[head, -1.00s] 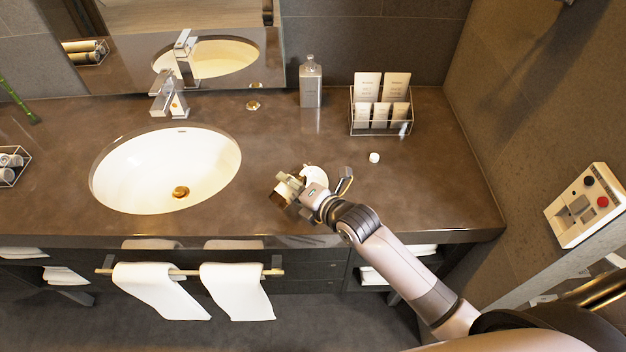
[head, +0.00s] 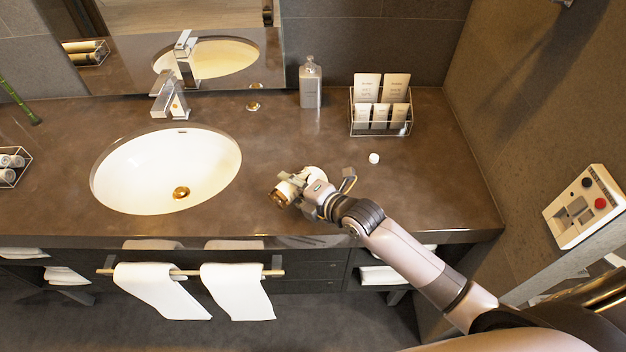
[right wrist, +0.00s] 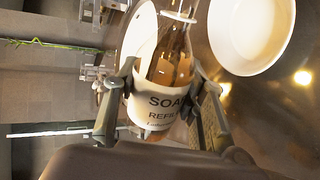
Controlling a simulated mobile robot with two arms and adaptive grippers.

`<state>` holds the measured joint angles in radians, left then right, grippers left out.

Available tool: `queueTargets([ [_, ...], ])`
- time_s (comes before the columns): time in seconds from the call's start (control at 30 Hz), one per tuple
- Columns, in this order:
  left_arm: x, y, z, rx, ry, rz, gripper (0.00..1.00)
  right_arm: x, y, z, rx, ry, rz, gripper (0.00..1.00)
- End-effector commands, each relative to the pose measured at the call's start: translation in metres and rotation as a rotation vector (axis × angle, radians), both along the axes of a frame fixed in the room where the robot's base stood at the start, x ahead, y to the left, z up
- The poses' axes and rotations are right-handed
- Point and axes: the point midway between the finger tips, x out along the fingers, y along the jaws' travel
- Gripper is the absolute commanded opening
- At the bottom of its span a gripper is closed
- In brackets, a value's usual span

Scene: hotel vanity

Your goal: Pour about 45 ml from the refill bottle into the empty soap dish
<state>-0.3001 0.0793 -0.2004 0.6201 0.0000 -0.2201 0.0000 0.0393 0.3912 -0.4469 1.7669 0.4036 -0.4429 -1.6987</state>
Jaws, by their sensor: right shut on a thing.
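My right gripper (head: 296,193) is shut on the refill bottle (head: 281,194), above the counter right of the sink. In the right wrist view the refill bottle (right wrist: 170,75) is clear, with amber liquid and a white label reading soap refill, between both fingers (right wrist: 160,100). The bottle is tilted; its neck lies near the top of that view. The white soap dish (right wrist: 250,35) is beside the bottle there; its visible inside looks white and bare. In the head view the soap dish (head: 316,173) is partly hidden behind my gripper. I cannot make out any stream. My left gripper is not in view.
A small white cap (head: 374,158) lies on the counter. A grey dispenser bottle (head: 311,84) and a wire rack of cards and packets (head: 381,108) stand at the back. The sink (head: 165,170) and faucet (head: 168,95) are left. Counter right of the cap is clear.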

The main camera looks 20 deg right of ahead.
Motion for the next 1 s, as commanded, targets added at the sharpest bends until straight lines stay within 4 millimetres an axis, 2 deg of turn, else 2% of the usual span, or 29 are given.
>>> queueTargets([
  [0.23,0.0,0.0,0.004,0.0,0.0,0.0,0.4,0.001,-0.001,0.006,0.056,0.031,0.001,0.07],
  [1.0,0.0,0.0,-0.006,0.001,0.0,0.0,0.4,0.001,-0.002,0.001,0.157,0.091,0.001,0.07],
])
